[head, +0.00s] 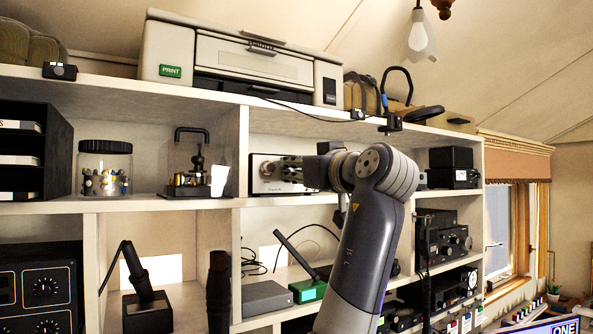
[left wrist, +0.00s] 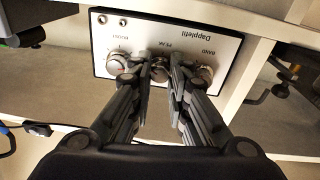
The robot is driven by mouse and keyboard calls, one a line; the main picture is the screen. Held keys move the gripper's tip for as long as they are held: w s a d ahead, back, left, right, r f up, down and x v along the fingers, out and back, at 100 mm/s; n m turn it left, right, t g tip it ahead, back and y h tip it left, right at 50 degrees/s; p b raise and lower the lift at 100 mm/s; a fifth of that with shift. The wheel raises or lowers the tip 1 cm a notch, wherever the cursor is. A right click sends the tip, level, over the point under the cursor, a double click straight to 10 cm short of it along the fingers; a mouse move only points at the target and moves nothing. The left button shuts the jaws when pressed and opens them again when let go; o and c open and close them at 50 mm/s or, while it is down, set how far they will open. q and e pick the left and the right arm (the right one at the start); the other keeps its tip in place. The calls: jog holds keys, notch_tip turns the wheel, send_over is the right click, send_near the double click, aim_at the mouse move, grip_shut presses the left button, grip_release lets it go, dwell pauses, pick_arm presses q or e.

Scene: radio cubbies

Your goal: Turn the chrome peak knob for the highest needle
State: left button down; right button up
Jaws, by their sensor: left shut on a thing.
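The tuner box with a pale front panel (head: 262,186) sits in the middle cubby in the head view. The left wrist view shows its panel (left wrist: 210,40) upside down, with three chrome knobs in a row. The middle one, the peak knob (left wrist: 159,73), is between the fingertips of my left gripper (left wrist: 156,68). In the head view my left gripper (head: 287,169) reaches in from the right side of the panel, shut on the knob. I can make out no needle in either view. My right gripper is not in view.
A shelf board (head: 150,204) runs below the box. A glass jar (head: 104,172) and a metal device under a clear cover (head: 188,178) stand to the left. Black radio units (head: 452,165) stand to the right. A printer (head: 245,60) sits above.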

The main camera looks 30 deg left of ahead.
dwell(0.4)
pick_arm(q)
jog(key=c, duration=1.5)
grip_release()
jog(key=shift+d, duration=0.1)
jog(key=v, duration=1.2)
